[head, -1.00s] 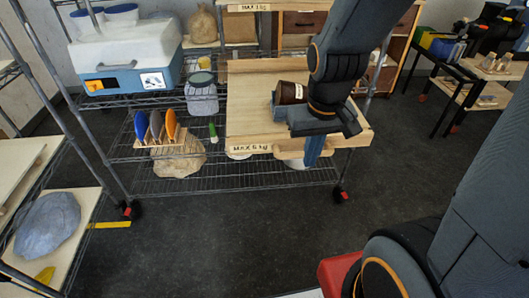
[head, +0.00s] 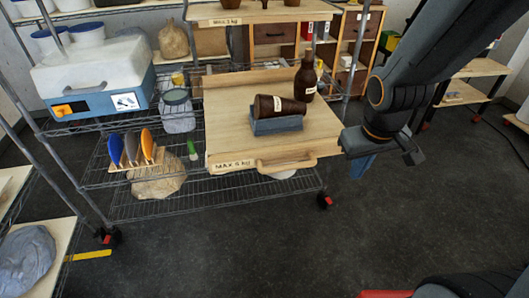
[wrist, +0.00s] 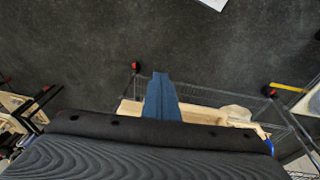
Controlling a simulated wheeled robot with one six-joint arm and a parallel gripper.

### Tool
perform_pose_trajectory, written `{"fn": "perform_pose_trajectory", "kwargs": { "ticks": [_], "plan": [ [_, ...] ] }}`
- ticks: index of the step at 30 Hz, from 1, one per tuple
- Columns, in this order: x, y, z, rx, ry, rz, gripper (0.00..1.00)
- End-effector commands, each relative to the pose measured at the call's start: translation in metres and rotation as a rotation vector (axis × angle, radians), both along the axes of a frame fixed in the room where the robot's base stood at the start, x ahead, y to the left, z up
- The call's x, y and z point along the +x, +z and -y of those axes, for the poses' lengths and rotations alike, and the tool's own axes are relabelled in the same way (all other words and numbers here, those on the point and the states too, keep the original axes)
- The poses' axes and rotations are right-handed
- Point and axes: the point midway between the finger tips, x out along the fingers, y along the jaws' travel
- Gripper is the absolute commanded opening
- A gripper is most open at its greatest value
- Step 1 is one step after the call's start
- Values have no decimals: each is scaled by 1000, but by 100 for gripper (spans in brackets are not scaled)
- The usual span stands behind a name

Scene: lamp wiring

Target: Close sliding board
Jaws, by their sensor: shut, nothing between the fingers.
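The wooden sliding board (head: 228,130) sticks out from the wire rack in the head view. It has a pale wooden handle (head: 287,166) on its front edge and a "MAX 5 kg" label at the left. A brown bottle (head: 280,106) lies in a blue-grey cradle (head: 276,124) on it, and another brown bottle (head: 305,79) stands upright behind. My gripper (head: 362,167) hangs beside the board's front right corner, apart from the handle, with blue fingers pointing down. Its shut fingers (wrist: 160,94) also show in the wrist view, with nothing held.
A blue and white cooler (head: 100,85) stands on the rack at left. Colored plates (head: 131,148) stand in a wooden holder on the lower shelf, with a stone-like lump (head: 160,185) nearby. The dark floor (head: 240,250) in front of the rack is clear.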

Motion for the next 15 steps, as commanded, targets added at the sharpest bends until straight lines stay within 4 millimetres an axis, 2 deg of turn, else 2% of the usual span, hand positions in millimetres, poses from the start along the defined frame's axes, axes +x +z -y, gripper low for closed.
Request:
{"fn": "perform_pose_trajectory", "kwargs": {
  "ticks": [3, 5, 7, 9, 12, 15],
  "plan": [
    [34, 2, -30, -68, 331, 122, 0],
    [48, 3, -53, -86, 513, 187, 0],
    [58, 4, -85, -92, 722, 256, 0],
    [59, 5, -119, -82, 914, 316, 0],
    [52, 5, -161, -50, 1142, 383, 0],
    [40, 6, -190, -17, 1302, 427, 0]
  ]
}}
